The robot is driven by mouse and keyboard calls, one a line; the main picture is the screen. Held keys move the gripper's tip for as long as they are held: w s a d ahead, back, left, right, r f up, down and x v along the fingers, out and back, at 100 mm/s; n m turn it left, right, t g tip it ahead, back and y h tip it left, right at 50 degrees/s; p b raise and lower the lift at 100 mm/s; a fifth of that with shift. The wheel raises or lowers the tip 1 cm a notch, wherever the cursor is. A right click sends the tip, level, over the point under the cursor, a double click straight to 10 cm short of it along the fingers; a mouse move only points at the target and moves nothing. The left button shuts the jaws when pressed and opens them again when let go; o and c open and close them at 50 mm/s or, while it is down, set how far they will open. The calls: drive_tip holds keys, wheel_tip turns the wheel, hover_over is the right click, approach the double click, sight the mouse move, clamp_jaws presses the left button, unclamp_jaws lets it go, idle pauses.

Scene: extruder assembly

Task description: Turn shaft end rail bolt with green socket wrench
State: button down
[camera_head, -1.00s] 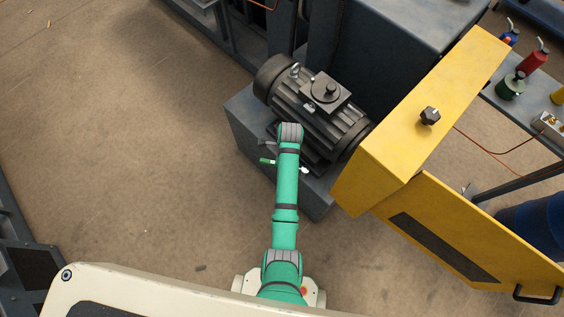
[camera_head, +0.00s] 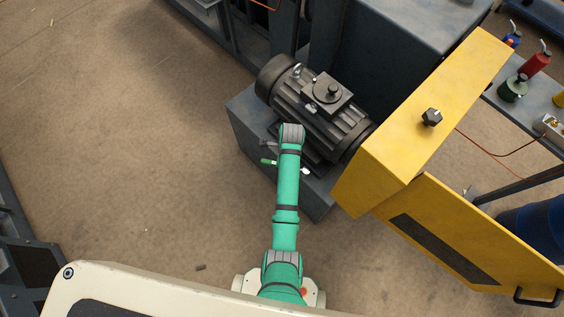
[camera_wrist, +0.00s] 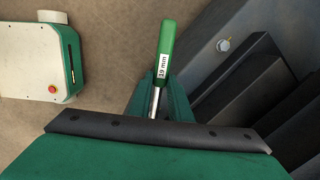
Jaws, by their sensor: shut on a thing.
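The green socket wrench (camera_wrist: 166,42) shows in the wrist view with a white "19 mm" label and a bright metal shank. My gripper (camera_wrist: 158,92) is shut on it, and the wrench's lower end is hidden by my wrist. In the head view the green handle (camera_head: 268,162) sticks out to the left of my arm, beside the motor (camera_head: 312,105). A small silver bolt (camera_wrist: 223,45) stands on the grey base in the wrist view, apart from the visible part of the wrench. I cannot tell whether it is the shaft end rail bolt. The socket and any bolt under it are hidden.
The grey motor base (camera_head: 250,130) lies under and beside my arm. A yellow guard (camera_head: 425,115) with a black knob stands right of the motor, its yellow panel (camera_head: 470,235) reaching lower right. A side table (camera_head: 540,95) holds bottles. Open floor (camera_head: 130,150) lies to the left.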

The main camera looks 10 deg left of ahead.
drive_tip(key=shift+a+f, duration=0.15)
drive_tip(key=shift+f, duration=0.2)
idle(0.3)
drive_tip(key=shift+f, duration=0.65)
drive_tip(key=s+d+n+g+h, duration=0.1)
drive_tip(key=s+d+n, duration=0.9)
drive_tip(key=n, duration=0.9)
drive_tip(key=shift+d, duration=0.15)
idle(1.2)
drive_tip(key=shift+r, duration=1.2)
idle(1.2)
